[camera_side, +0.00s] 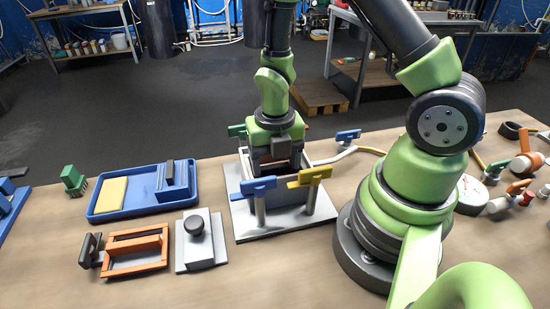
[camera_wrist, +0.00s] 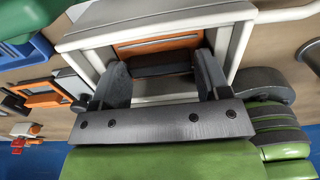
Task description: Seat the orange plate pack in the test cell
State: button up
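The test cell is a pale open-topped box (camera_side: 232,176) on a white base plate (camera_side: 243,226), with blue and yellow handles on posts around it. My gripper (camera_side: 277,158) points down over its opening. In the wrist view the pale cell rim (camera_wrist: 95,40) surrounds the orange plate pack (camera_wrist: 160,45), which shows as an orange strip inside the opening. A dark bar at the pack spans between my two fingers (camera_wrist: 162,72), which appear closed on its ends. The pack's lower part is hidden, so its depth in the cell cannot be told. The side view hides the pack.
An orange open frame (camera_side: 135,250) with a dark handle lies at the front left. Behind are a blue tray (camera_side: 140,211) and a green block (camera_side: 73,179). Fittings and hoses (camera_side: 523,164) crowd the right side.

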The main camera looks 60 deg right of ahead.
jog(key=shift+r, duration=0.15)
notch_tip(320, 180, up, 11)
notch_tip(320, 180, up, 9)
jog(key=m+t, duration=0.3)
jog(key=m, duration=1.1)
send_over(275, 166)
jog(key=s+a, duration=0.2)
jog(key=s, duration=0.1)
jog(key=s+a+r+m+t+y, duration=0.1)
jog(key=s+r+m+t, duration=0.1)
jog(key=m, duration=0.6)
jog(key=s+a+r+m+t+y, duration=0.1)
jog(key=s+m, duration=0.3)
jog(key=m, duration=0.5)
jog(key=shift+a+r+t, duration=0.45)
jog(key=shift+r+t, duration=0.15)
jog(key=shift+r, duration=0.25)
